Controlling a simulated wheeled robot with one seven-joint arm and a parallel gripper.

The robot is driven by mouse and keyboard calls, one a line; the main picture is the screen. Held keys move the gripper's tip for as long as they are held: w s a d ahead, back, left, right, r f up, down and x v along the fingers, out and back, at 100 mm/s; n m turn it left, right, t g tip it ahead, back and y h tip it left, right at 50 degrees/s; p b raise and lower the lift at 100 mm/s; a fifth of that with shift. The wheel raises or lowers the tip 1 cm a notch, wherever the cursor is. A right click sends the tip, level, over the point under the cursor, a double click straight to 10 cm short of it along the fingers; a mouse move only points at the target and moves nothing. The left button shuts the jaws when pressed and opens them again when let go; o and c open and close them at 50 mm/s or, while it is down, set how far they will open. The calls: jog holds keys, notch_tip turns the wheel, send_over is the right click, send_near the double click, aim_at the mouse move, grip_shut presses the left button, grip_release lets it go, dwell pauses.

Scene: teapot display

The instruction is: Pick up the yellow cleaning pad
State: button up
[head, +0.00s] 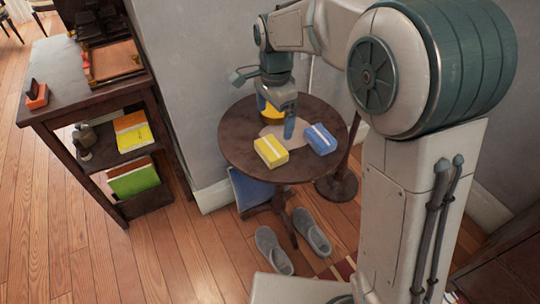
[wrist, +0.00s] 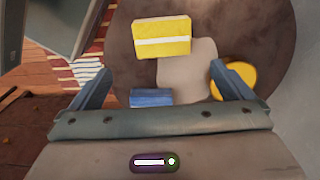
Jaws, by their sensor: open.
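The yellow cleaning pad (head: 270,152), a block with a white band, lies on the round dark table (head: 234,140) near its front edge. In the wrist view the yellow pad (wrist: 162,35) is whole, beyond my fingertips. My gripper (head: 284,122) is open and empty above the table, behind the yellow pad in the head view. In the wrist view my gripper (wrist: 159,72) has its fingers spread wide. A similar blue pad (head: 320,139) lies to the right of the yellow one. In the wrist view the blue pad (wrist: 151,97) shows between the fingers.
A flat beige piece (wrist: 187,70) lies on the table, with a round yellow object (wrist: 236,80) beside it, partly hidden by a finger. Grey slippers (head: 290,246) stand on the floor below. A dark shelf (head: 95,110) stands left; the wall is close behind the table.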

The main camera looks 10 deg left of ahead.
aim_at(271, 147)
notch_tip(271, 147, down, 7)
jog(key=shift+r+b, duration=0.1)
jog(key=shift+b, duration=0.8)
jog(key=f, duration=0.1)
jog(key=f+b, duration=0.1)
jog(key=f, duration=0.1)
jog(key=f+b, duration=0.1)
jog(key=f, duration=0.1)
jog(key=shift+a, duration=0.35)
jog(key=c, duration=0.8)
